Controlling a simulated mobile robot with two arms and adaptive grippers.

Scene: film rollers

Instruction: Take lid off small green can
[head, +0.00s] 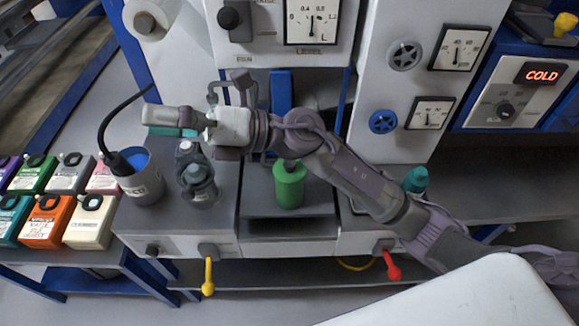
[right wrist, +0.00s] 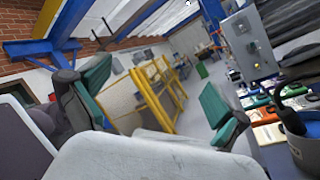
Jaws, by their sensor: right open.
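The small green can (head: 289,188) stands upright in the dark recess in the middle of the bench. A greyish knob or lid top (head: 290,163) shows on it, partly hidden by my right arm, which crosses over it. My right gripper (head: 160,120) is open and empty, well to the left of the can and above the bench, pointing left. In the right wrist view its two teal-padded fingers (right wrist: 150,98) are wide apart with only the distant room between them. The can is not in that view. My left gripper is not in view.
A grey pot (head: 146,190) with a black cable and dark grey bottles (head: 199,188) stand left of the can. A teal-topped item (head: 415,179) is to the right. Coloured boxes (head: 90,222) line the left side. Yellow (head: 208,276) and red (head: 391,266) levers stick out in front.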

